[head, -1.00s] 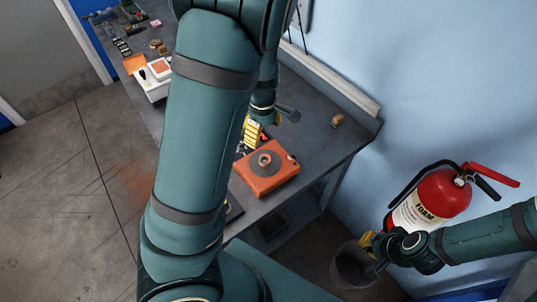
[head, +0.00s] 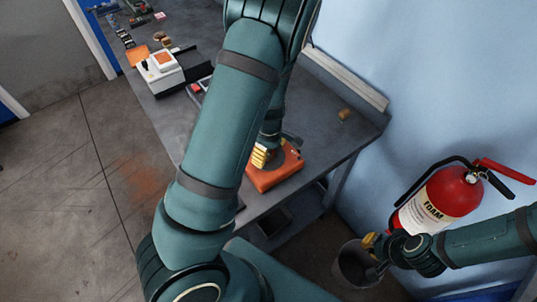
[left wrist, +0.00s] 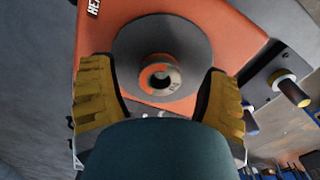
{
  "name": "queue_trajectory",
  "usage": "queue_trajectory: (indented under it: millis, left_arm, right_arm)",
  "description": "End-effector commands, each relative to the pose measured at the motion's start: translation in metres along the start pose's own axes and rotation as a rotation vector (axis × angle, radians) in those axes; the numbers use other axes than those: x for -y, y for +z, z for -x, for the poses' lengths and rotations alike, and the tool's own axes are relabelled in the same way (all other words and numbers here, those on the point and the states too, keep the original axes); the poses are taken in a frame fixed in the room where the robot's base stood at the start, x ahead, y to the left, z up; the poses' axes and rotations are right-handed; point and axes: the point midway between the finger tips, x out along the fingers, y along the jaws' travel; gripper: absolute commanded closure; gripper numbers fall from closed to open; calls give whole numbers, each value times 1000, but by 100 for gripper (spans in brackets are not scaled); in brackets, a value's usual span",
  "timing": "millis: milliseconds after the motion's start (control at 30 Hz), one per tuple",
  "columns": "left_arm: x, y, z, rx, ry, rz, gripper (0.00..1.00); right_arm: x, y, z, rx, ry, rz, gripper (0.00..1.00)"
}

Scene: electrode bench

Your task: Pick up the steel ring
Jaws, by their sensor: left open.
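The steel ring (left wrist: 174,74) is a small pale ring with a dark hole. In the left wrist view it lies on a dark grey disc (left wrist: 187,40) on top of an orange box (left wrist: 232,22). My left gripper (left wrist: 158,70) is open, with a yellow-padded finger on each side of the ring and gaps between. In the head view my left gripper (head: 262,157) is over the orange box (head: 283,174), and arm and gripper hide the ring. My right gripper (head: 371,246) is by the bin at the lower right; its opening is unclear.
The grey bench (head: 325,150) has bare room right of the orange box, with a small brown object (head: 344,114) near the wall. A white device (head: 160,72) stands further left. A red fire extinguisher (head: 440,200) and dark bin (head: 352,268) are near my right arm.

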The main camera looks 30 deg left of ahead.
Motion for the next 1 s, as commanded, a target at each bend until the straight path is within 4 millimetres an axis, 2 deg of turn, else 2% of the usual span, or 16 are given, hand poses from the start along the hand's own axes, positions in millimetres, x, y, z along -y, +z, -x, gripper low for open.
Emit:
queue_trajectory:
  millis: [267,300,367,500,800,867,1000]
  left_arm:
    - [0,0,-4,0,1,0,24]
    - [0,0,-4,0,1,0,30]
    - [0,0,-4,0,1,-1,51]
    - [0,0,-3,0,0,-1,100]
    - [0,0,-1,0,1,-1,100]
    - [-1,0,4,0,2,-2,100]
    - [-1,1,26,-1,4,-3,100]
  right_arm:
    - [0,0,-1,0,0,0,100]
    - [0,0,-1,0,0,0,100]
    - [0,0,-1,0,0,0,100]
    - [0,0,-1,0,0,0,100]
    - [0,0,0,0,0,0,100]
    - [0,0,2,0,0,0,100]
    - [3,-1,8,0,-1,0,100]
